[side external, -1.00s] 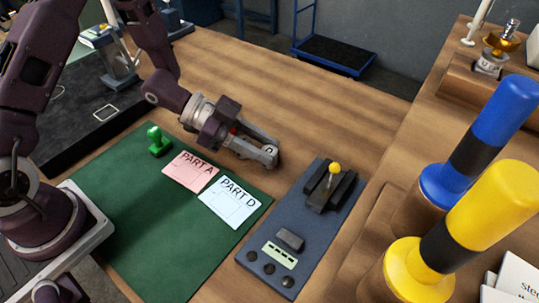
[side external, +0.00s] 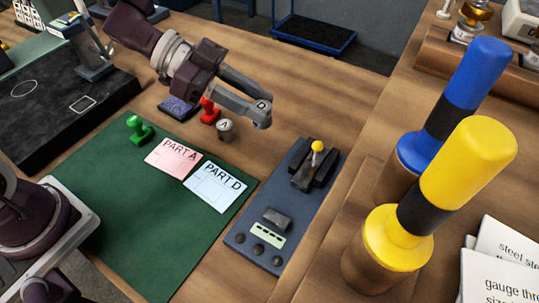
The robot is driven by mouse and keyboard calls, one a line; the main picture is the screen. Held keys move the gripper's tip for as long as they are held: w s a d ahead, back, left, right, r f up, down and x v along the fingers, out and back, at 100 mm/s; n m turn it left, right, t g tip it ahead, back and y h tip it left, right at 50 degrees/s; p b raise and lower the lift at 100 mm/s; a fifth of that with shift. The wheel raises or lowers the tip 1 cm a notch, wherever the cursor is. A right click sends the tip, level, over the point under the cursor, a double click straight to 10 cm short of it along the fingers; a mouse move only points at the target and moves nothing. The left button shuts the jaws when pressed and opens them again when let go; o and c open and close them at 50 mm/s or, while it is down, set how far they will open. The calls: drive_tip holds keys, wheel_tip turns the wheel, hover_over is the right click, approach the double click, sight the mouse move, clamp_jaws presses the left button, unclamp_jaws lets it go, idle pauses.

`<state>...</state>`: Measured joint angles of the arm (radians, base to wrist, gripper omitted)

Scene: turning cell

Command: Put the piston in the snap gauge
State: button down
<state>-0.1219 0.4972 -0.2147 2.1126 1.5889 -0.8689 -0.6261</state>
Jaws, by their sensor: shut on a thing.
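The snap gauge (side external: 298,205) appears to be the long blue-grey base with a dark jaw block, a yellow-topped knob, a small display and round buttons. It lies right of the green mat. My gripper (side external: 262,112) is shut on a small metal piston marked D (side external: 262,104), held above the table behind and left of the gauge. The fingers hide most of this piston. Another grey piston, marked A (side external: 224,126), stands on the table below my gripper, apart from it.
The green mat (side external: 120,210) carries cards PART A (side external: 172,157) and PART D (side external: 215,186). A green stamp (side external: 138,128), red stamp (side external: 209,111) and dark pad (side external: 178,106) are nearby. Tall blue (side external: 470,75) and yellow (side external: 468,165) handled gauges stand at right.

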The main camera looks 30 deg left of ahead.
drive_tip(key=s+d+r+m+g, duration=0.1)
drive_tip(key=s+d+m+g, duration=0.2)
drive_tip(key=s+d, duration=0.55)
hover_over(282, 202)
drive_tip(key=shift+h, duration=0.3)
wheel_tip(282, 202, down, 9)
drive_tip(key=shift+f, duration=0.25)
drive_tip(key=shift+f, duration=0.1)
drive_tip(key=c, duration=1)
unclamp_jaws()
drive_tip(key=shift+a+r, duration=0.3)
drive_tip(key=shift+a, duration=0.1)
drive_tip(key=v, duration=1.1)
drive_tip(key=shift+w+a, duration=0.1)
drive_tip(key=shift+a, duration=0.1)
